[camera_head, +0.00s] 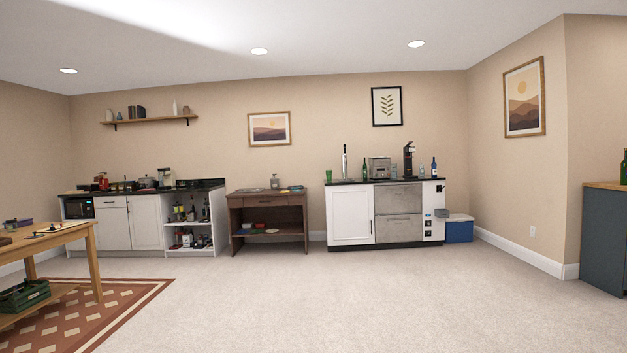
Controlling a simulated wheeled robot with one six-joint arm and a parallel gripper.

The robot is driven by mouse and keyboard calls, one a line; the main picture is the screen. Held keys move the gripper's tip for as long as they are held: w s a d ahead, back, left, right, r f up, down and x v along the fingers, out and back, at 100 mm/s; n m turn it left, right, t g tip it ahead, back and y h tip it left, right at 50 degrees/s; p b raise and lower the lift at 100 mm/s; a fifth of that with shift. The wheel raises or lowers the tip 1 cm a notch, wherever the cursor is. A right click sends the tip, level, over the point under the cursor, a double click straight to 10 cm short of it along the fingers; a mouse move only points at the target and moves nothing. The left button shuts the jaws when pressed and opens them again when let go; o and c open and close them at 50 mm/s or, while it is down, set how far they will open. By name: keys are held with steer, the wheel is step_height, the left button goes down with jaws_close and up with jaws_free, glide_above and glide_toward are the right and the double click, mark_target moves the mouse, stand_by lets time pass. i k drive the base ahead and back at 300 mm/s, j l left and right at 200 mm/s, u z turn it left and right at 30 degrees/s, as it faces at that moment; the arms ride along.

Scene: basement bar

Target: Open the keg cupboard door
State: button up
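A white cabinet with a black top stands against the back wall, right of centre, with a tall tap (344,162) on it. Its left front is a white panelled door (350,217), which looks shut; this appears to be the keg cupboard door. What is inside the cabinet is hidden. My gripper is not in view, and the cabinet is across the room from the camera.
Open carpet (340,295) lies before the cabinet. Two metal drawers (398,213) adjoin the door. A brown wooden desk (267,220) stands to its left, a blue cooler (459,229) to its right. A wooden table (75,235) is at left, a dark cabinet (603,240) at right.

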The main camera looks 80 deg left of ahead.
mark_target(350, 209)
steer(key=u, duration=2.3)
